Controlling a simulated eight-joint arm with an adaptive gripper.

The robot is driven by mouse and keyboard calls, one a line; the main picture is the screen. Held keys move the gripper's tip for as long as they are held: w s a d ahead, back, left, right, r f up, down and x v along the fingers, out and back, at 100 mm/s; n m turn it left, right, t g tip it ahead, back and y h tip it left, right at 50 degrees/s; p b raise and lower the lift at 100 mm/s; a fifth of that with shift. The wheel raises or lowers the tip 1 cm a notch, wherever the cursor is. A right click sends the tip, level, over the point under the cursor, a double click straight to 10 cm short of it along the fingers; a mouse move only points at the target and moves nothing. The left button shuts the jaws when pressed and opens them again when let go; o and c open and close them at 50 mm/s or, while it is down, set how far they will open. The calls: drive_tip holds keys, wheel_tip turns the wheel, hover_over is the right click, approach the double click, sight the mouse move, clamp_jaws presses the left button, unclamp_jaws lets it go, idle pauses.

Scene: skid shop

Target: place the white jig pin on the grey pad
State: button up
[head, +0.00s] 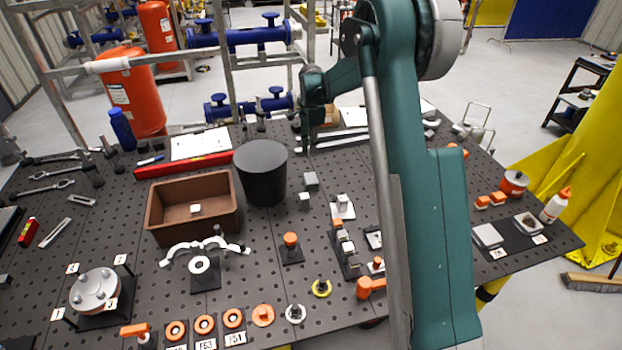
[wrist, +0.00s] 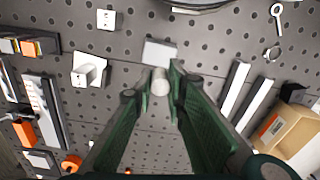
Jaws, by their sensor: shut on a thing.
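The white jig pin (wrist: 161,82) is a small pale cylinder between my fingertips in the wrist view. My gripper (wrist: 161,88) is shut on it. The grey pad (wrist: 160,52) is a light grey square just beyond the pin in the wrist view, with the fingertips at its near edge. I cannot tell the pin's height above the table. In the head view the pad (head: 311,180) lies right of the black bucket, and my gripper (head: 307,146) is behind it, partly hidden by my arm. The pin cannot be made out there.
The black bucket (head: 261,172) stands left of the pad. A small white block (head: 305,201) and a white bracket (wrist: 88,70) are close by. Pale bars (wrist: 236,90) and a cardboard box (wrist: 286,128) lie on the other side. Bare perforated table surrounds the pad.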

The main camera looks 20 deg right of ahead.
drive_tip(key=shift+f, duration=0.1)
drive_tip(key=shift+f+p, duration=0.35)
drive_tip(key=shift+f, duration=2.7)
drive_tip(key=shift+f, duration=1.85)
drive_tip(key=shift+f, duration=0.15)
drive_tip(key=o, duration=0.9)
wheel_tip(320, 180, up, 12)
drive_tip(key=shift+r+b, duration=0.15)
drive_tip(key=shift+b, duration=0.15)
